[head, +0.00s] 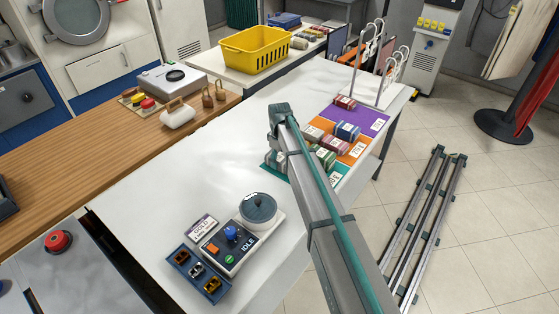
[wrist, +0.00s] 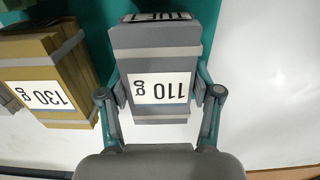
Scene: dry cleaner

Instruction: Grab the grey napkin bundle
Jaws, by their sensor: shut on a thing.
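The grey napkin bundle (wrist: 152,45) is a grey block with lighter bands and a white label reading 110 g, seen upside down in the wrist view. My gripper (wrist: 160,92) has one teal-and-grey finger against each side of it and is shut on it. The bundle is over or on a teal patch of the white table; I cannot tell whether it is lifted. In the head view my arm hides most of the gripper and the bundle.
A mustard bundle labelled 130 g (wrist: 50,75) stands close left of the grey one in the wrist view. Other bundles, including a blue one (head: 347,131), sit on coloured zones. A control box (head: 228,247) is in front. The middle of the white table (head: 180,195) is clear.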

